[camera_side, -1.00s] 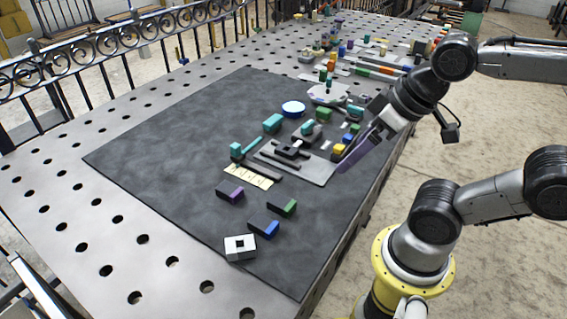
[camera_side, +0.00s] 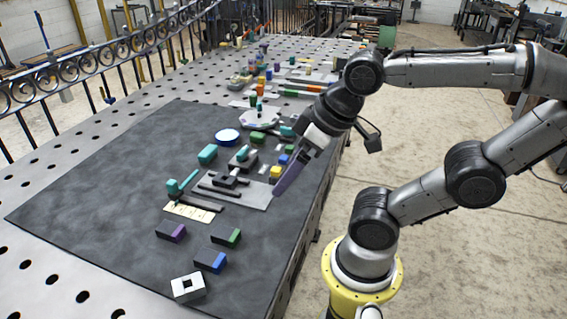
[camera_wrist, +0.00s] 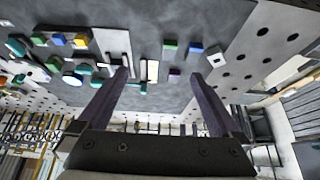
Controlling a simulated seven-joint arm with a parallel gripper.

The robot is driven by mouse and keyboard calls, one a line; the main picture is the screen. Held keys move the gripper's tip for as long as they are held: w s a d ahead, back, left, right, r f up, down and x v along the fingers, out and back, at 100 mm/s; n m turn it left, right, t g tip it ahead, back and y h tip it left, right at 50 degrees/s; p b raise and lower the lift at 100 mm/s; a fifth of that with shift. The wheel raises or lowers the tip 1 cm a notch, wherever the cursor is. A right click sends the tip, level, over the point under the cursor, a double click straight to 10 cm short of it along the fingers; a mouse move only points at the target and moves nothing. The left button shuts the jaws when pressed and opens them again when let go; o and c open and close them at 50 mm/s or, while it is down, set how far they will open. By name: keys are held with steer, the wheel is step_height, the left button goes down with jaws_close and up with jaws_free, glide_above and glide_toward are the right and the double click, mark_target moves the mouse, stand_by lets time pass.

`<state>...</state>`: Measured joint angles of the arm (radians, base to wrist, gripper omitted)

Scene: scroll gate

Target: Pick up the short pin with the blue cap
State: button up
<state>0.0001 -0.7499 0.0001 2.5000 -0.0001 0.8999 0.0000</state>
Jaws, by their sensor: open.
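A blue-capped piece (camera_side: 283,159) stands in a short row with a yellow one at the plate's right edge; the wrist view shows a blue top (camera_wrist: 58,40) at upper left. A dark block with a blue end (camera_side: 210,261) lies nearer the mat's front; it also shows in the wrist view (camera_wrist: 195,47). I cannot tell which is the short pin, as no shaft shows. My gripper (camera_side: 277,192) hangs over the plate's right edge, close to the yellow piece. In the wrist view my gripper (camera_wrist: 158,76) has its fingers wide apart with nothing held between them.
A purple-ended block (camera_side: 170,232), a green-ended block (camera_side: 226,236) and a white block with a square hole (camera_side: 188,287) lie in front. The dark mat (camera_side: 95,190) is clear at left.

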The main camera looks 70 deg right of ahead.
stand_by(0.4)
steer(key=c, duration=0.5)
